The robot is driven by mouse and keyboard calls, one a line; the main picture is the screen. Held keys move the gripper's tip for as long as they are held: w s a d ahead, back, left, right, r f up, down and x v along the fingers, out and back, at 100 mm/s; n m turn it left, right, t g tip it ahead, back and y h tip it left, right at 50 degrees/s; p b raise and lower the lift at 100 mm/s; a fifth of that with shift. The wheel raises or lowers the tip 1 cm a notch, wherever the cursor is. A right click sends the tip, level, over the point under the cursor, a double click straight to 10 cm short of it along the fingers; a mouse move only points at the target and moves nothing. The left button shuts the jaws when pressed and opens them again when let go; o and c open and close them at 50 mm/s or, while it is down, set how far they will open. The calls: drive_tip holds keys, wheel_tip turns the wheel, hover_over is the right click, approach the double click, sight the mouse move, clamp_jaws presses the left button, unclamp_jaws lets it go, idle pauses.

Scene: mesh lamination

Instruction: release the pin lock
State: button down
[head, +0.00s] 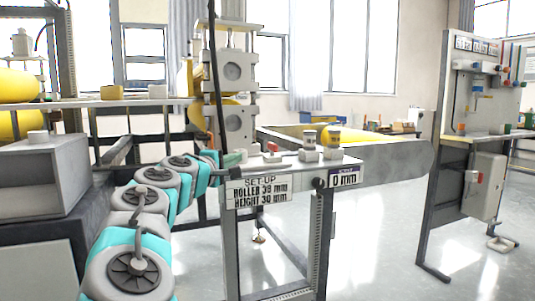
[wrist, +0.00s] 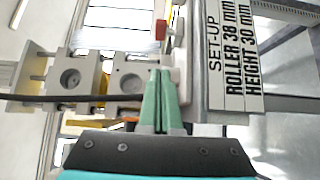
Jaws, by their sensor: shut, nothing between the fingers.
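My gripper (head: 232,158) is at the left end of the machine's light top plate (head: 345,162), beside the roller stand. In the wrist view its two green fingers (wrist: 160,72) are shut together with nothing between them. A small red-topped part (head: 271,147) sits on the plate just right of the fingers; the wrist view shows a red piece (wrist: 161,30) beyond the fingertips, apart from them. A dark round knob (head: 319,184) is on the plate's front edge, between the two signs. I cannot tell which part is the pin lock.
The roller stand (head: 232,72) with its two round-holed blocks rises behind my gripper. Two grey knobs (head: 309,145) stand further right on the plate. The set-up sign (head: 259,190) hangs in front. A control panel (head: 478,95) stands at the right, with open floor between.

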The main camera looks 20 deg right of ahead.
sight(271, 148)
drive_tip(key=shift+d, duration=0.1)
drive_tip(key=x, duration=0.9)
drive_tip(key=shift+w+d+f, duration=0.1)
drive_tip(key=shift+w+d, duration=0.15)
drive_tip(key=shift+d, duration=0.05)
drive_tip(key=d, duration=0.3)
drive_tip(key=shift+d, duration=0.5)
drive_tip(key=shift+d, duration=0.2)
